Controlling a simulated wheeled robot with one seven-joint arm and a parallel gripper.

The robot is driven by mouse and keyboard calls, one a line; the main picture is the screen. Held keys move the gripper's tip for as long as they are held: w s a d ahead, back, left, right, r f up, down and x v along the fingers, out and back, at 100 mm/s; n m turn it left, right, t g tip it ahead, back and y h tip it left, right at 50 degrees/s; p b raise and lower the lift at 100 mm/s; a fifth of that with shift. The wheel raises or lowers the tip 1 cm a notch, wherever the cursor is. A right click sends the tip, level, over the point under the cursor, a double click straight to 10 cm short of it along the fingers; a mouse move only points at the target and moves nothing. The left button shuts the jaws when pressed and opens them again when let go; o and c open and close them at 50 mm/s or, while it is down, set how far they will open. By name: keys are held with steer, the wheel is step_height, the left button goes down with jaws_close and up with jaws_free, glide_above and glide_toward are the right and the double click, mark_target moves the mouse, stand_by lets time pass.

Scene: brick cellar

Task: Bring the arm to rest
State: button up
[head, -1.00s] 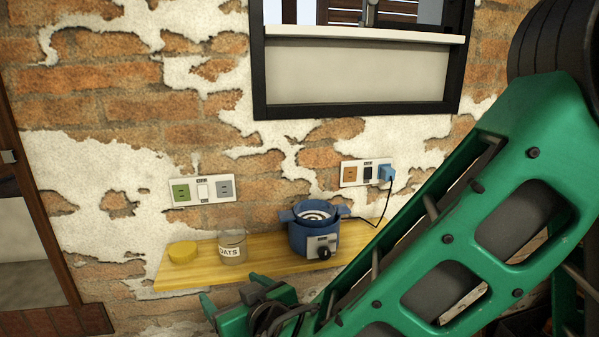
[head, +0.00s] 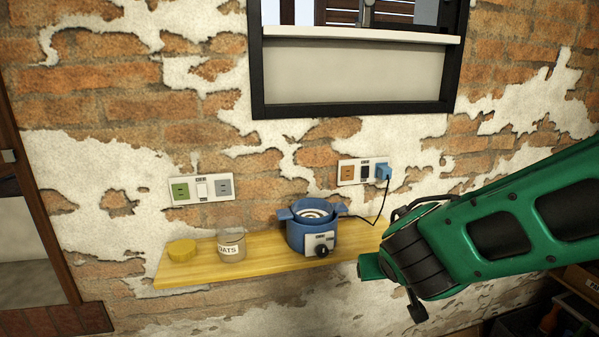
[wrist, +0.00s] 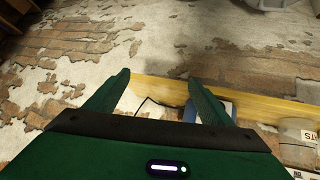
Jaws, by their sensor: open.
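My gripper (wrist: 160,88) shows in the wrist view with its two green fingers spread apart and nothing held between them. The wall and the wooden shelf (wrist: 270,104) lie beyond the fingertips. In the head view my green arm comes in from the right edge and ends right of the shelf (head: 190,274), apart from the things on it. The fingers cannot be made out clearly there.
A cord runs from the cooker to a blue plug (head: 383,171) in the right socket plate. Bare brick wall surrounds the shelf.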

steer(key=s+d+m+g+h, duration=0.1)
steer(key=s+d+m+g, duration=0.15)
steer(key=s+d, duration=0.5)
steer(key=s+d+m+g, duration=0.25)
steer(key=s+d, duration=0.25)
steer(key=d, duration=0.6)
steer(key=s+d+r+m+g+y, duration=0.1)
steer(key=s+d+g+y, duration=0.1)
steer(key=s, duration=1.2)
steer(key=shift+s+d+m+g+y, duration=0.15)
steer(key=shift+d+m+g+y, duration=0.25)
steer(key=shift+g, duration=0.5)
steer(key=shift+w+f, duration=0.15)
steer(key=shift+w, duration=0.45)
